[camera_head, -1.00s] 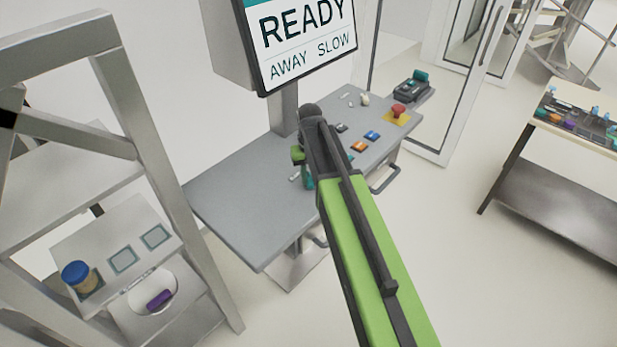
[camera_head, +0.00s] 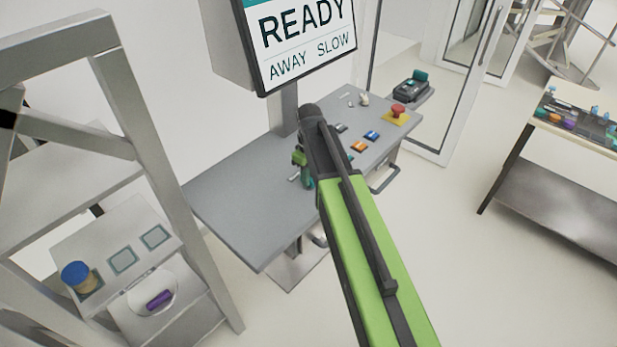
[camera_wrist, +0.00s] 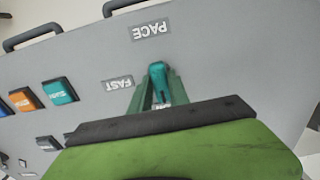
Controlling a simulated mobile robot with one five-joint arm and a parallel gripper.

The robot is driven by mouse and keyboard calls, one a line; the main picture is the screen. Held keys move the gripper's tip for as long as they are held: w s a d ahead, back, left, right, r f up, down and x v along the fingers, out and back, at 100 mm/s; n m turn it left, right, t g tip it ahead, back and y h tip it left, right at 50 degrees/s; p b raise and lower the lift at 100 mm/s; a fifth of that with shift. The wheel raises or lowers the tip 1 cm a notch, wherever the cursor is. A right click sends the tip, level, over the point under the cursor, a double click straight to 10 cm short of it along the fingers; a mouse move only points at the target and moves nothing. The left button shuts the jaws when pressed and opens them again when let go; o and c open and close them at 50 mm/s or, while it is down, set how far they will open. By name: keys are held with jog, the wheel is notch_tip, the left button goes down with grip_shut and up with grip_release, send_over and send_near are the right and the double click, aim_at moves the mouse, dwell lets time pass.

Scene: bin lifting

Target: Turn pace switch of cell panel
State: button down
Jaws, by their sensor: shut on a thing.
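The cell panel (camera_head: 235,190) is a grey sloped desk below a screen. The screen (camera_head: 305,40) reads READY, AWAY and SLOW. In the wrist view the pace switch (camera_wrist: 158,78) is a teal lever under the PACE label (camera_wrist: 151,30), with the FAST label (camera_wrist: 118,84) beside it. My gripper (camera_wrist: 156,90) is shut on the switch, its green fingers on either side. The switch's base and a second label are mostly hidden behind my gripper. In the head view my arm hides the switch, and the gripper (camera_head: 303,172) shows only partly.
Blue and orange buttons (camera_head: 358,146) and a red stop button (camera_head: 398,110) on yellow sit farther right on the panel. Handles (camera_head: 385,178) stick out along its front edge. A grey rack (camera_head: 165,150) stands at left, and a table (camera_head: 575,135) at right.

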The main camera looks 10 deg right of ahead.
jog(key=shift+s, duration=0.1)
dwell(0.3)
jog(key=c, duration=1.2)
grip_release()
jog(key=shift+c, duration=0.2)
notch_tip(320, 180, up, 18)
jog(key=p, duration=1.7)
jog(key=shift+f, duration=0.25)
jog(key=shift+f, duration=0.1)
